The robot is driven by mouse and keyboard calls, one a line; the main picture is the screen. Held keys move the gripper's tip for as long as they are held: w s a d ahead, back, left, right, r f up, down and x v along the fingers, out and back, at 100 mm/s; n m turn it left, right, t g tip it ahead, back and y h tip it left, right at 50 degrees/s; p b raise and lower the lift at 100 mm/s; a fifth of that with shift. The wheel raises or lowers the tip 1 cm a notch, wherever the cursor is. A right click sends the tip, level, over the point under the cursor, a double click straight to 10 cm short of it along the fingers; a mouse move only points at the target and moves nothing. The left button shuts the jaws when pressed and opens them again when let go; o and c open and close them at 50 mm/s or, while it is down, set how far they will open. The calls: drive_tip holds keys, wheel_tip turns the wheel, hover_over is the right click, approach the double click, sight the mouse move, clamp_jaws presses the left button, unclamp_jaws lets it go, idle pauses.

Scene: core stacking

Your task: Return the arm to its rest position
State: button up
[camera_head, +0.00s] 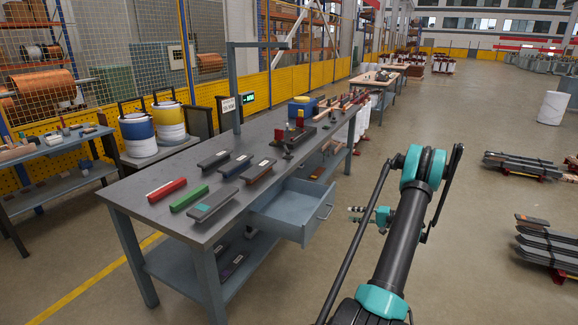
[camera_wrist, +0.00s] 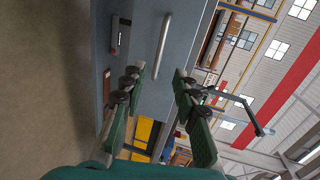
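My arm stands in front of the workbench in the head view, over the open floor to the right of the drawer. My gripper (camera_head: 357,214) is at the left of the arm, pointing toward the bench and apart from it. In the wrist view my gripper (camera_wrist: 159,74) shows two green fingers spread apart with dark pads. Nothing is seen held between them. The view there is turned on its side, with the drawer front and its handle beyond the fingers.
The grey workbench (camera_head: 137,190) carries several coloured bars, including a red one (camera_head: 167,189) and a green one (camera_head: 189,198). Its drawer (camera_head: 297,209) is pulled open near my gripper. Stacked dark bars (camera_head: 524,165) lie on the floor at right. Floor around the arm is clear.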

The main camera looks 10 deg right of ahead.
drive_tip(key=s+a+r+n+g+h, duration=0.1)
drive_tip(key=s+a+r+g+h, duration=0.2)
drive_tip(key=a, duration=0.4)
drive_tip(key=s+a+r+n+h, duration=0.1)
drive_tip(key=s+a+r, duration=0.2)
drive_tip(key=a+r, duration=0.3)
drive_tip(key=s+a+r+g+h, duration=0.1)
drive_tip(key=s+a+r+g, duration=0.15)
drive_tip(key=a, duration=0.45)
drive_tip(key=s+a+n+h, duration=0.2)
drive_tip(key=s+h, duration=0.1)
drive_tip(key=s, duration=1.1)
drive_tip(key=s+a+n+h, duration=0.3)
drive_tip(key=s+h, duration=0.1)
drive_tip(key=s, duration=1.1)
drive_tip(key=shift+a+f+h, duration=0.3)
drive_tip(key=shift+a, duration=0.05)
drive_tip(key=shift+o, duration=0.4)
drive_tip(key=shift+t, duration=0.25)
